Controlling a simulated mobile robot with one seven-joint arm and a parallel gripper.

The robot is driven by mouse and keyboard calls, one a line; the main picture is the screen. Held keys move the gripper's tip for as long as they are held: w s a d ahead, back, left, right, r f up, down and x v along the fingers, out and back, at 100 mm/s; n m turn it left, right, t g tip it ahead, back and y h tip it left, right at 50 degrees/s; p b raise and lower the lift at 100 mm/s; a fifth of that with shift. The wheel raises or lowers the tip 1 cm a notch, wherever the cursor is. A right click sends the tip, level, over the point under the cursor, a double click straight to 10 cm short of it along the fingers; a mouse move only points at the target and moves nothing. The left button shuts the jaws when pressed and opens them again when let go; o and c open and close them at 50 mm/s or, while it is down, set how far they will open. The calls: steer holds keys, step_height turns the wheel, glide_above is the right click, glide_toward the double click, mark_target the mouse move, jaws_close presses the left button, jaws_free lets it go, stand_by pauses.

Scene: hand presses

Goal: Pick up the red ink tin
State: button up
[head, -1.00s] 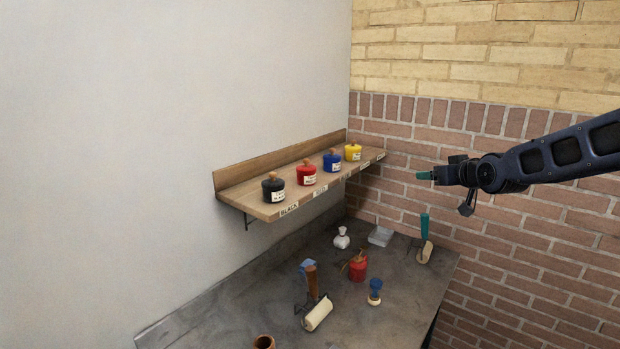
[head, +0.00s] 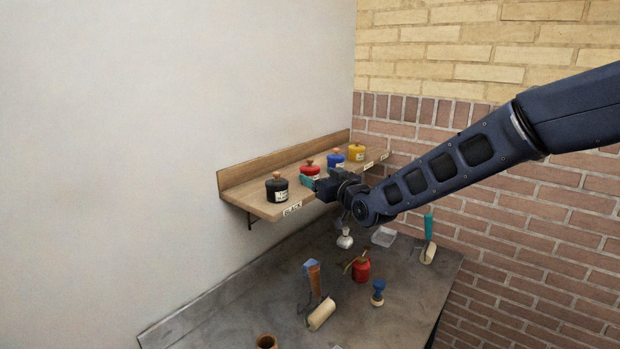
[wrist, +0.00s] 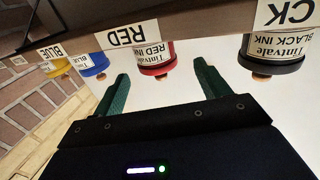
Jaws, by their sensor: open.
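The red ink tin (head: 310,169), with a wooden knob on its lid, stands upright on the wooden shelf between the black and blue tins. My gripper (head: 308,181) is at the shelf's front edge, just in front of it, and hides its lower part in the head view. In the wrist view, which is upside down, my gripper (wrist: 160,73) is open with its green fingers apart. The red tin (wrist: 153,58) lies between the lines of the two fingertips. I cannot tell whether the tips reach past its front.
The black tin (head: 277,188) is close on one side, and the blue tin (head: 336,158) and yellow tin (head: 356,152) on the other. The shelf (head: 257,208) has name labels on its front edge. Below is a bench (head: 230,318) with rollers and a red oil can (head: 361,268).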

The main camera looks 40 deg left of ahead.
mark_target(307, 168)
steer(key=shift+w+x, duration=0.1)
steer(key=shift+x, duration=1.8)
steer(key=shift+w+x, duration=0.15)
steer(key=shift+x, duration=1.75)
steer(key=shift+d+r, duration=0.1)
steer(key=c, duration=1.2)
step_height(307, 168, up, 20)
